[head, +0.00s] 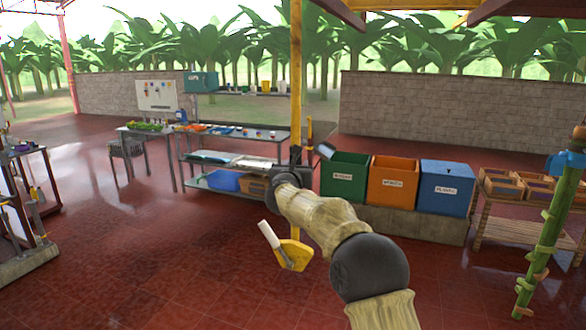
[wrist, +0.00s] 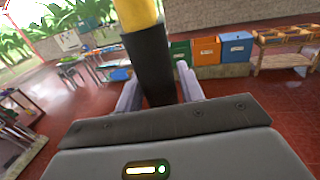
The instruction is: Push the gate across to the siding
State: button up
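A long yellow pole (head: 296,70) hangs straight down in the middle of the head view. In the wrist view its yellow part (wrist: 135,13) ends in a black sleeve (wrist: 150,60). The top of the pole is out of view. I cannot make out the gate itself or the siding for certain; yellow overhead beams (head: 410,4) show at the top right.
Green (head: 344,190), orange (head: 391,195) and blue bins (head: 444,200) stand on a low ledge behind my arm. A metal table (head: 245,140) is left of them. A green bamboo post (head: 548,250) stands at the right.

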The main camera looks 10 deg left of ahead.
jog(key=shift+o, duration=1.1)
jog(key=shift+w+d+f, duration=0.15)
jog(key=shift+w+d, duration=0.05)
jog(key=shift+w, duration=0.1)
jog(key=shift+w+d+f, duration=0.1)
jog(key=shift+d, duration=0.1)
jog(key=s+a+b, duration=0.1)
jog(key=s+b, duration=0.8)
jog(key=s, duration=0.9)
jog(key=shift+a+b, duration=0.3)
jog(key=shift+s, duration=0.1)
